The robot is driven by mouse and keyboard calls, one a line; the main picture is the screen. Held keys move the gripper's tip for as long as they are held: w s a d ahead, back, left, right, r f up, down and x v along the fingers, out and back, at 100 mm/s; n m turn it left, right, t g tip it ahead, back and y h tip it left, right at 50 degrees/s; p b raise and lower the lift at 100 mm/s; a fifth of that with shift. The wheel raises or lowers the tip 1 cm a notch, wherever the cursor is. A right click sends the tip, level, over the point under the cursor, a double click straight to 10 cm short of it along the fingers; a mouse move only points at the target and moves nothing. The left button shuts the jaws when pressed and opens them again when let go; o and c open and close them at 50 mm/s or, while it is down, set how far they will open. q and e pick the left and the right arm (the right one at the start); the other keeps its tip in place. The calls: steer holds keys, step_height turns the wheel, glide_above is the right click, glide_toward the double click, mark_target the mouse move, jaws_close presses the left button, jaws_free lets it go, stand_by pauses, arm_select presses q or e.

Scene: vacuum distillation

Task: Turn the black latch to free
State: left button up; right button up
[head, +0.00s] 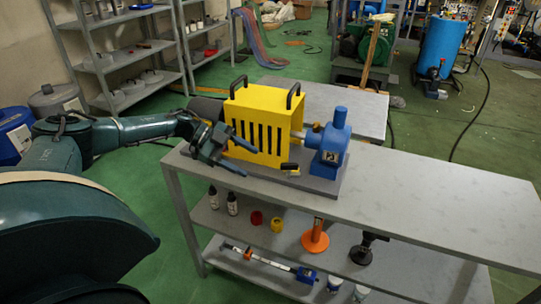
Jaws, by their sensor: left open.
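A yellow slotted guard (254,122) with two black handles on top stands on a grey base on the bench. A small black piece that looks like the latch (289,166) sits low at the guard's front right, close to the base. My left gripper (251,161) is open and empty at the guard's front left. Its two fingers point right, toward the latch, and are apart from it. The gripper hides the guard's lower left part. My right gripper is not in view.
A blue pump body (333,145) stands right of the guard, joined by a shaft. The grey bench top (440,198) is clear to the right. Small bottles and an orange stand (315,238) are on the shelf below. Grey shelving stands behind left.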

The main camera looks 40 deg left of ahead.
arm_select(q)
steer(key=shift+o, duration=0.9)
steer(key=s+d+m+g+y, duration=0.1)
steer(key=d+m+g, duration=0.3)
steer(key=m, duration=1)
steer(key=d+y, duration=0.1)
steer(key=d, duration=0.2)
steer(key=shift+s+d+f+m+g+p, duration=0.3)
steer(key=shift+m+g, duration=0.1)
steer(key=m+t+y+p, duration=0.15)
steer(key=m+y, duration=0.45)
steer(key=m, duration=1)
steer(key=m+t+y, duration=0.2)
steer(key=m+y, duration=0.4)
steer(key=m, duration=1.1)
glide_toward(289, 164)
steer(key=p+x, duration=0.1)
steer(key=x, duration=0.7)
steer(key=shift+w+f, duration=0.2)
steer(key=shift+f, duration=0.05)
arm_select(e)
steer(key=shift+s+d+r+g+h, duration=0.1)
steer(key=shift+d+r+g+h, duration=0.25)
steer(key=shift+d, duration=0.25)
